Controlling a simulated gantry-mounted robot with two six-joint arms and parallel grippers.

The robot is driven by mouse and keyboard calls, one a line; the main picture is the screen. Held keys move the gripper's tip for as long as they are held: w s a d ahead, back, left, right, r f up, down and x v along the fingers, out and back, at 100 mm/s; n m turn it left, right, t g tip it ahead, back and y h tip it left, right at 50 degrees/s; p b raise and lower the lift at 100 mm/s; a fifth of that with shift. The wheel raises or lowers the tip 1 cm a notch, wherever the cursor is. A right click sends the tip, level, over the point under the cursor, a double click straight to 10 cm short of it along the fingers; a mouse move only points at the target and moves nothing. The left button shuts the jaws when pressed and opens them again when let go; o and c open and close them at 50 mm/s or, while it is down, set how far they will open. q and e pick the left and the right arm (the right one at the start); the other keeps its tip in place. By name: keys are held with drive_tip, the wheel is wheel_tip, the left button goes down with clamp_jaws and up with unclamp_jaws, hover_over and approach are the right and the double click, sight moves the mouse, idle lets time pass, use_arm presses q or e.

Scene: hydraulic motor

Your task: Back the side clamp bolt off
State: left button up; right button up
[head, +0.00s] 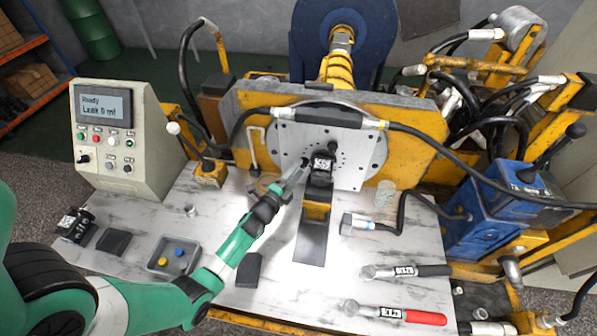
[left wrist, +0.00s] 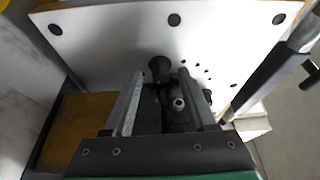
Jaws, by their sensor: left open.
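My right gripper is not in view.
A control box (head: 118,137) reads "Ready". Two wrenches, one black-handled (head: 420,271) and one red-handled (head: 424,317), lie at front right. A black hose (head: 402,212) lies right of the motor.

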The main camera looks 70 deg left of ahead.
use_arm(q)
drive_tip(key=shift+w+a, duration=0.25)
drive_tip(key=shift+w, duration=0.15)
clamp_jaws()
drive_tip(key=n+t+y+b, duration=0.1)
drive_tip(key=n+b, duration=0.3)
drive_tip(key=b, duration=0.4)
drive_tip(key=shift+f, duration=0.2)
